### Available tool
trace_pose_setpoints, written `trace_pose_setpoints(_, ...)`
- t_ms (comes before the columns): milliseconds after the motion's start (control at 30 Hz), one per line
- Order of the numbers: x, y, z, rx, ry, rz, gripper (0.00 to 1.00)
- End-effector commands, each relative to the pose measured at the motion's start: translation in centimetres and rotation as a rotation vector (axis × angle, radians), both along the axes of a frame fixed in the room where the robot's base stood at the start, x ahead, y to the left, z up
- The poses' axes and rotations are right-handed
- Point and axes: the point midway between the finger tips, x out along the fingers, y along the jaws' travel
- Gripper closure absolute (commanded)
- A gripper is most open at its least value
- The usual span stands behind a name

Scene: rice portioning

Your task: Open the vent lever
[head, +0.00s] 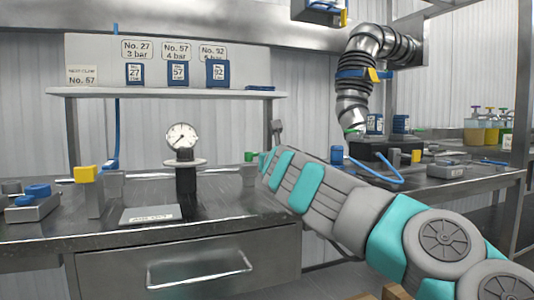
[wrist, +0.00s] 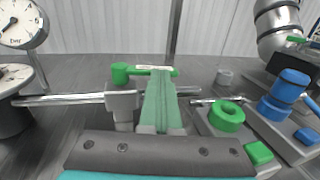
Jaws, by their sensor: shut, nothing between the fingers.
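In the wrist view, a green lever (wrist: 123,74) with a small white label lies crosswise on a grey valve block (wrist: 122,100) fitted to a metal pipe. I take it for the vent lever, but the label is too small to read. My gripper (wrist: 162,76) is shut and empty. Its green fingertips are at the lever's bar and hide part of it; I cannot tell whether they touch. In the head view, my gripper (head: 265,160) is at the bench's right end, and a bit of green (head: 249,156) shows beside it.
A pressure gauge (head: 182,137) stands left of my gripper. A green ring (wrist: 227,116) and a green button (wrist: 259,152) sit close on the right, with blue parts (wrist: 285,95) beyond. A yellow-topped post (head: 86,174) stands farther left.

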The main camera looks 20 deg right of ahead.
Motion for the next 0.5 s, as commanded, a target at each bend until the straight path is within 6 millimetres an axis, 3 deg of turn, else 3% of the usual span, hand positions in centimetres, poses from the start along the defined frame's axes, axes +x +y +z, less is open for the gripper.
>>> trace_pose_setpoints(500, 0.74, -0.75, -0.03, 0.001, 0.0, -0.004, 1.0)
